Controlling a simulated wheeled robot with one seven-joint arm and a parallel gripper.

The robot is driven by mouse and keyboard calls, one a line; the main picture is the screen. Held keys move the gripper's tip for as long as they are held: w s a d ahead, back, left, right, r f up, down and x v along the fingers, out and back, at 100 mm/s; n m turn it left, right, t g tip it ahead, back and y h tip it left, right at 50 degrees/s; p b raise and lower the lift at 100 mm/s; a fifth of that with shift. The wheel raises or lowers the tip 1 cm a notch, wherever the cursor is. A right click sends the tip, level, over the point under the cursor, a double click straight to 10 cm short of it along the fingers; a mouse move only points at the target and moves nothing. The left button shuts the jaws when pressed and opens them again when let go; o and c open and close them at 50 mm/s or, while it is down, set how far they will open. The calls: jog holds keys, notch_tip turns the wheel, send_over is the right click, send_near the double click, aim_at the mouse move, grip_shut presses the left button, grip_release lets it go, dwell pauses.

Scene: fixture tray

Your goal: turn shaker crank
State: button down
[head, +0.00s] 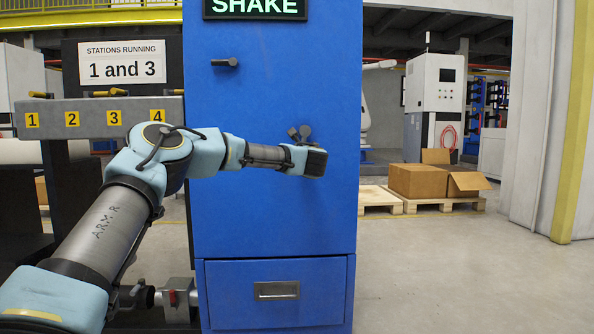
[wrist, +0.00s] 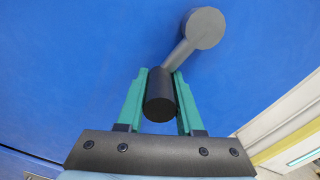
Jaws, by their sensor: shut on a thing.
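The shaker crank (head: 305,131) sits on the front of the blue cabinet, mostly behind my wrist in the head view. In the wrist view its round grey hub (wrist: 204,28) is at the upper right, and a grey arm runs down-left to a dark cylindrical handle (wrist: 160,97). My gripper (wrist: 161,90) has its green fingers on both sides of that handle and is shut on it. In the head view my fingers are hidden behind my wrist.
The blue cabinet (head: 270,215) has a SHAKE sign (head: 254,6), a small black handle (head: 225,62) and a drawer (head: 277,290). A grey bar numbered 1 to 4 (head: 93,117) is at left, under a stations sign (head: 123,62). Floor at right is clear.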

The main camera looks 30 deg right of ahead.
aim_at(321, 141)
jog(key=shift+s+d+r+n+b, duration=0.5)
jog(key=shift+d+n+b, duration=0.45)
jog(key=shift+n+b, duration=1.2)
jog(key=shift+s+d+r+n+b, duration=0.35)
jog(key=shift+d+r+n+b, duration=0.45)
jog(key=shift+n+b, duration=1.4)
jog(key=shift+s+d+r+n+b, duration=0.4)
jog(key=shift+d+n+b, duration=0.7)
jog(key=shift+n+b, duration=1.05)
jog(key=c, duration=0.6)
grip_release()
jog(key=shift+s+d, duration=0.1)
jog(key=shift+d, duration=0.05)
